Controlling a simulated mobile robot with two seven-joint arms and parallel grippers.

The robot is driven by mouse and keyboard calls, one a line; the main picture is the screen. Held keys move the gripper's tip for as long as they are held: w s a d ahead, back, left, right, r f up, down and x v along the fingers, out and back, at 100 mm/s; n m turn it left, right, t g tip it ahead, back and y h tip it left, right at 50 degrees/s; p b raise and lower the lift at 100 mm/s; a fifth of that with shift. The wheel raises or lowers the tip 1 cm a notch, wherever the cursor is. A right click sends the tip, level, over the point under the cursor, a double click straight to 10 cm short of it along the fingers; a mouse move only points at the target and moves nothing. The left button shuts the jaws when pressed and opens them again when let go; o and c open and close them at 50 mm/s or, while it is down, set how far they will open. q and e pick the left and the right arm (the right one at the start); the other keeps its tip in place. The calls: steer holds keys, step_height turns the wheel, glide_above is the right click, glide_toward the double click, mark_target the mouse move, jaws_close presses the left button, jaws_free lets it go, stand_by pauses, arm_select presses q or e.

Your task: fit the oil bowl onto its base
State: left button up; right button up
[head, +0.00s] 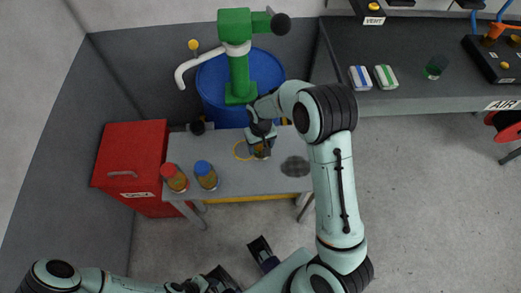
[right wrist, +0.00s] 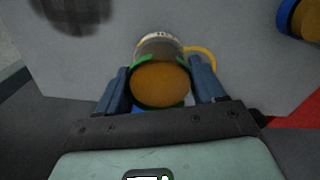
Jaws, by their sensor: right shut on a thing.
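The oil bowl (right wrist: 160,82) is a small round vessel with amber contents and a pale upper band. It sits between the two fingers of my right gripper (right wrist: 163,88), which is shut on it. In the head view my right gripper (head: 262,144) is low over the grey table, and the bowl (head: 261,152) is partly hidden by it. Green bits show beside the bowl in the wrist view. A yellow ring (head: 242,151) is close beside it. I cannot make out the base for certain. My left gripper (head: 243,264) is open and empty near the bottom edge.
The grey table (head: 225,148) carries a red-capped jar (head: 174,178) and a blue-capped jar (head: 206,175) at left, and a dark round patch (head: 295,166) at right. Behind stands a blue barrel (head: 212,85) with a green pump (head: 236,65). A red cabinet (head: 130,155) is at left.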

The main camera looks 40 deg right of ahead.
steer(key=shift+f, duration=1.8)
steer(key=shift+f+b, duration=0.15)
steer(key=shift+b, duration=0.15)
steer(key=o, duration=1.3)
